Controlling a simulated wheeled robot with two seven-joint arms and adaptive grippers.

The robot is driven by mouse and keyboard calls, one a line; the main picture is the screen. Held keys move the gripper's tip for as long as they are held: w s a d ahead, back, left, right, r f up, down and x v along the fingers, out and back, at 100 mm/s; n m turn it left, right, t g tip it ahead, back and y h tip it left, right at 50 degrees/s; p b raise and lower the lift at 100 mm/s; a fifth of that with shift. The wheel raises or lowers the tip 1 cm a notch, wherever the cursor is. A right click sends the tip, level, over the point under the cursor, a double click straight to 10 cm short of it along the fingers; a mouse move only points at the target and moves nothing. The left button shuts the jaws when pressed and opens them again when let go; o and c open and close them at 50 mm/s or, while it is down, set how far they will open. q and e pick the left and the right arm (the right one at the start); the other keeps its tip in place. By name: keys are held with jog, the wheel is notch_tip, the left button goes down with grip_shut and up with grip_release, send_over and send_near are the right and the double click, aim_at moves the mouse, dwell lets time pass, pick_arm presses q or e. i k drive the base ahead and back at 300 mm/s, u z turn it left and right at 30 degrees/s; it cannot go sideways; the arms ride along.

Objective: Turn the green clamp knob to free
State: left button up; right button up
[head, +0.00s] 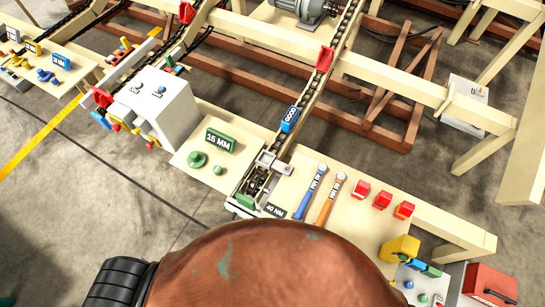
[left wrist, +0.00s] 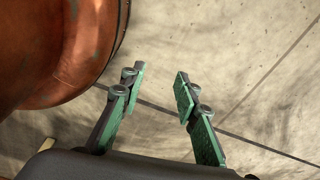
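In the head view a round green knob (head: 197,159) sits on a pale board beside a green sign reading 15 MM (head: 219,141). A smaller green piece (head: 218,170) is just to its right. Another green part (head: 245,201) shows at the near end of the chain track. I cannot tell for sure which of these is the clamp knob. My left gripper (left wrist: 158,86) shows only in the left wrist view. Its green-padded fingers are apart and empty above bare concrete floor, with no knob in that view. My right gripper is in neither view.
A grey-white machine box (head: 163,107) stands left of the 15 MM board. Blue-handled (head: 309,190) and orange-handled (head: 329,198) tools and several red blocks (head: 382,199) lie on the right-hand board. A red box (head: 490,285) is at lower right. Open floor lies at lower left.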

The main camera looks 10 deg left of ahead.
aim_at(217, 169)
jog(key=k, duration=0.5)
jog(key=u, duration=0.85)
jog(key=i, duration=0.5)
